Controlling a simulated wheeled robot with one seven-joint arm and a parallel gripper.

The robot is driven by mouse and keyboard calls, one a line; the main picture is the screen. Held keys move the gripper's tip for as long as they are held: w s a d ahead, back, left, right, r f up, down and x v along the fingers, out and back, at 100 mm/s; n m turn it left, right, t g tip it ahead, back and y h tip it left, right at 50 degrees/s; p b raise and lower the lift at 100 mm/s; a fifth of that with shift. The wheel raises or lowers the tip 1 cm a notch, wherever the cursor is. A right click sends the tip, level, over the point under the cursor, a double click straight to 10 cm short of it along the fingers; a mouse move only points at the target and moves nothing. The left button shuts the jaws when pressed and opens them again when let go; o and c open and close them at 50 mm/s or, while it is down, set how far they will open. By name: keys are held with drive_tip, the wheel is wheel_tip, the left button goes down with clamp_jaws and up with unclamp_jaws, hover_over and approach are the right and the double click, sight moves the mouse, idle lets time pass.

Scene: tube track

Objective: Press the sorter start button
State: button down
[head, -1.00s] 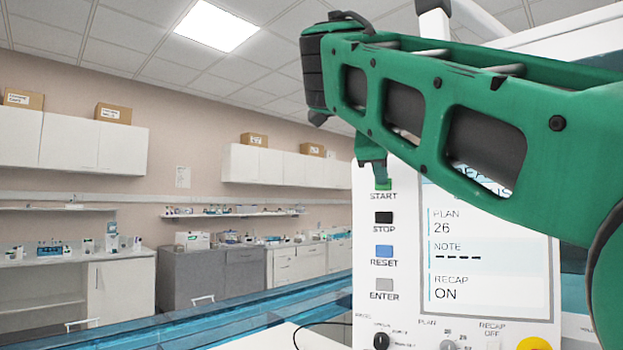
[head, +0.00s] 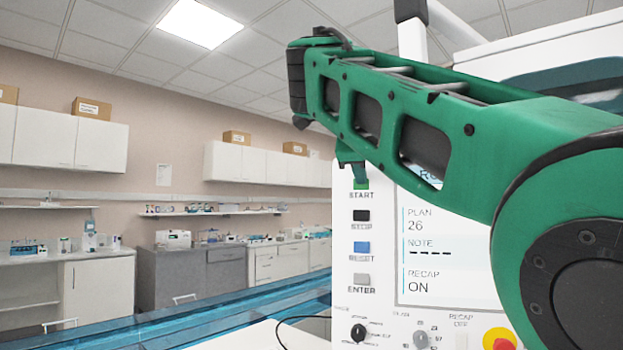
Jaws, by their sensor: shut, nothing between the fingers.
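The green START button (head: 361,184) is at the top of the button column on the white control panel (head: 345,260), its upper part hidden by my gripper. My green gripper (head: 353,171) points down from the arm, its fingers closed together and empty. Its tip overlaps the top of the START button in the head view. I cannot tell whether it touches the button or is in front of it.
Below START are the black STOP (head: 361,216), blue RESET (head: 361,247) and grey ENTER (head: 361,280) buttons. A display (head: 450,265) is to their right, partly behind my arm. Knobs and a red emergency button (head: 499,339) are lower down. A blue track (head: 200,325) runs at left.

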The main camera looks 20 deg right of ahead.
drive_tip(key=f+v, duration=0.1)
drive_tip(key=v, duration=1.2)
drive_tip(key=shift+s+a+f, duration=0.25)
drive_tip(key=shift+s+a, duration=0.1)
drive_tip(key=shift+s, duration=0.05)
drive_tip(key=s+d+f+n+g+y, duration=0.1)
drive_tip(key=s+d+f+n+g, duration=0.15)
drive_tip(key=d+f, duration=0.6)
drive_tip(key=s+d+f+n+g, duration=0.25)
drive_tip(key=d+f+n, duration=0.2)
drive_tip(key=f, duration=0.65)
drive_tip(key=s+d+f+n+g+y, duration=0.1)
drive_tip(key=s+d+f+n, duration=0.2)
drive_tip(key=d+f, duration=0.55)
drive_tip(key=s+a+f+n+g+y, duration=0.1)
drive_tip(key=s+f+n, duration=0.2)
drive_tip(key=f, duration=0.7)
drive_tip(key=s+a+f+n+g+y, duration=0.1)
drive_tip(key=s+a+f+n+y, duration=0.1)
drive_tip(key=s+f, duration=0.4)
drive_tip(key=s+a+f+n+g+y, duration=0.1)
drive_tip(key=s+f, duration=0.4)
drive_tip(key=f, duration=0.8)
drive_tip(key=n+g+y, duration=0.1)
drive_tip(key=n, duration=0.1)
drive_tip(key=shift+s+a+f+n, duration=0.25)
drive_tip(key=shift+s+f+n, duration=0.05)
drive_tip(key=shift+s, duration=0.05)
